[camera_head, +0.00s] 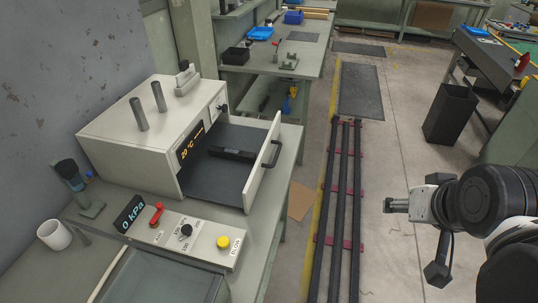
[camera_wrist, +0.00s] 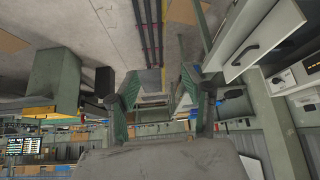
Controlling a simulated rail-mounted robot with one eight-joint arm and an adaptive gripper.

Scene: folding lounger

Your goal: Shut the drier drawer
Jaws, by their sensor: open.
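The drier (camera_head: 148,125) is a white box on the bench at left, with a lit "20 °C" display. Its drawer (camera_head: 258,172) is pulled well out to the right. A dark handle (camera_head: 273,152) is on the drawer's front, and a black block (camera_head: 232,154) lies on the dark drawer floor. In the wrist view the drawer front (camera_wrist: 266,38) and handle show at the upper right. My gripper (camera_head: 393,205) is over the floor at right, well apart from the drawer. In the wrist view its two green-padded fingers (camera_wrist: 160,84) are spread with nothing between them.
A control panel (camera_head: 190,231) with a red lever and yellow button sits before the drier. A white cup (camera_head: 54,235) stands at left. Floor rails (camera_head: 344,210) run between bench and gripper. A black bin (camera_head: 450,113) stands at right. Space between drawer and gripper looks clear.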

